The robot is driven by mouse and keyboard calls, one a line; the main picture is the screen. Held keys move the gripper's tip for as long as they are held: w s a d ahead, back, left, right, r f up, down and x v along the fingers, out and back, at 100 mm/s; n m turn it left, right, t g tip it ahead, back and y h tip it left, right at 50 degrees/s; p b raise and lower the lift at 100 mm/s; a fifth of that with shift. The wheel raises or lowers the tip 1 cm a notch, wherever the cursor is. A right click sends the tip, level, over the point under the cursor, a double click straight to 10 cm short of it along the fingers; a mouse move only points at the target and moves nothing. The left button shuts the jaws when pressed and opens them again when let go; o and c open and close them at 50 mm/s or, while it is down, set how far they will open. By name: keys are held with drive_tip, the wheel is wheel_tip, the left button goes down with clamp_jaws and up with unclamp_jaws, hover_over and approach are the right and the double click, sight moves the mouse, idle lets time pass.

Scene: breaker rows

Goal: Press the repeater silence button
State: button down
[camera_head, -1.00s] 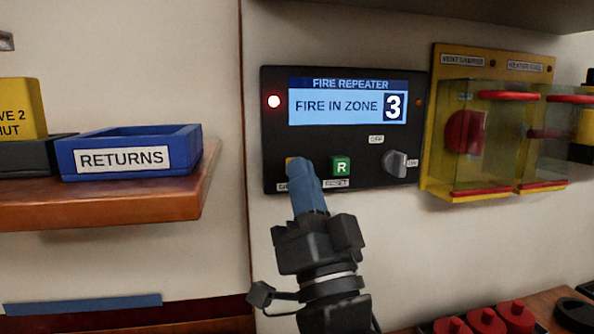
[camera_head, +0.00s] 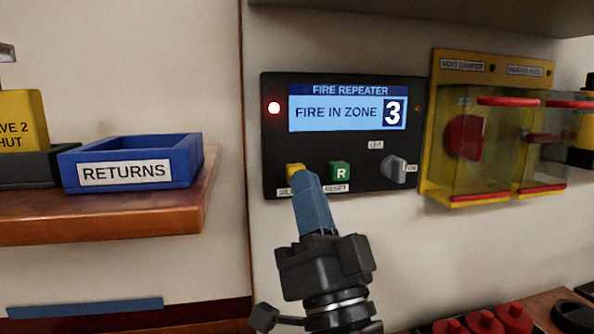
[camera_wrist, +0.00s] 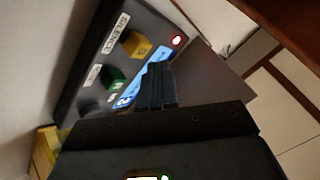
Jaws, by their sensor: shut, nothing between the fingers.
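The fire repeater panel (camera_head: 345,135) is a black box on the wall, with a lit screen reading "FIRE IN ZONE 3" and a red lamp lit at its left. The yellow silence button (camera_head: 294,171) is at its lower left; its label is partly hidden by my fingers. In the wrist view the yellow button (camera_wrist: 137,46) shows beside the "SILENCE" label. The green reset button (camera_head: 340,171) is to its right. My gripper (camera_head: 305,178) is shut and empty, its blue fingertips just below and right of the yellow button in the head view. In the wrist view the fingers (camera_wrist: 157,85) appear apart from the button.
A grey rotary switch (camera_head: 395,168) is at the panel's lower right. A yellow-backed box with clear covers (camera_head: 490,140) is to the right. A blue returns tray (camera_head: 130,160) sits on a wooden shelf at left. Red round objects (camera_head: 485,322) are at the lower right.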

drive_tip(key=s, duration=0.2)
drive_tip(key=s+d+p, duration=0.1)
drive_tip(key=s, duration=0.1)
drive_tip(key=shift+d, duration=0.1)
idle(0.6)
drive_tip(key=s+d+f+g+h, duration=0.1)
drive_tip(key=s+d+f+h, duration=0.1)
drive_tip(key=s+d+f, duration=0.4)
drive_tip(key=s+d+f+n+g+h, duration=0.1)
drive_tip(key=s+d+f+g+h, duration=0.15)
drive_tip(key=f, duration=0.45)
drive_tip(key=s+d+f+g+h, duration=0.1)
drive_tip(key=s+d+f, duration=0.35)
drive_tip(key=f, duration=0.25)
drive_tip(key=s+d+f+g+h, duration=0.1)
drive_tip(key=s+d+f+g, duration=0.1)
drive_tip(key=s, duration=0.5)
drive_tip(key=s+d+f+n+g+h, duration=0.1)
drive_tip(key=s+d+f+g+h, duration=0.1)
drive_tip(key=s, duration=0.5)
drive_tip(key=s+d+f+n+g+h, duration=0.1)
drive_tip(key=s+d+f+g, duration=0.1)
drive_tip(key=s, duration=0.5)
drive_tip(key=d+f, duration=0.1)
drive_tip(key=d, duration=0.1)
drive_tip(key=shift+s+d+h, duration=0.2)
drive_tip(key=shift+d+h, duration=0.15)
drive_tip(key=c, duration=1.8)
unclamp_jaws()
